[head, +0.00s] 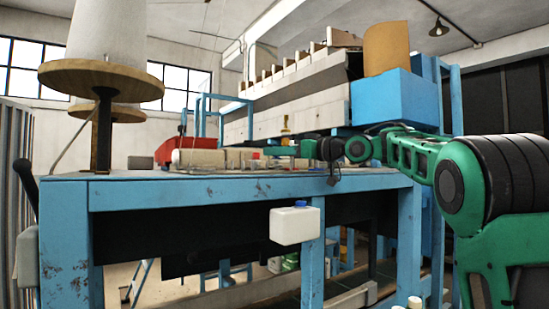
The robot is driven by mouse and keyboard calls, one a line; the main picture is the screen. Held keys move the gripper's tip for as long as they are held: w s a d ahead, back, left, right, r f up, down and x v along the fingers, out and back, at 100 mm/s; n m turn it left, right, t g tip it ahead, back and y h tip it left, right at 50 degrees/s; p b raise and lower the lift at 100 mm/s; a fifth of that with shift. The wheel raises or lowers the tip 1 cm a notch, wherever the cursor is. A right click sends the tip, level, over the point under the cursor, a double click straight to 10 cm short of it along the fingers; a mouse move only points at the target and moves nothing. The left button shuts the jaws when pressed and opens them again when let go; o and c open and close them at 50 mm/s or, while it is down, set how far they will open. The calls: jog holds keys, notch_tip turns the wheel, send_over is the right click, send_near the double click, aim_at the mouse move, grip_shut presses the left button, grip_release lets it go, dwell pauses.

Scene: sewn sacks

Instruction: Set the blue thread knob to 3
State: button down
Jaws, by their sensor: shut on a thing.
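My gripper (293,150) is small and far off at the end of my green and black arm, just above the far part of the blue-framed machine table (240,188). Its fingers point left, toward a row of small parts on the table. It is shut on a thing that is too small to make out. I cannot pick out the blue thread knob or its number marks; the gripper and the small parts around it may hide it.
A pale roller (205,158) and a red box (172,150) lie left of the gripper. A large thread cone (108,35) stands at the left. A blue bin (395,98) sits above my arm. A white bottle (294,226) hangs at the table's front.

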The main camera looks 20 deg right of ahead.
jog(key=shift+d, duration=0.15)
jog(key=c, duration=1.6)
grip_release()
jog(key=shift+w, duration=0.1)
jog(key=v, duration=1)
jog(key=shift+s+d, duration=0.1)
jog(key=shift+s, duration=0.2)
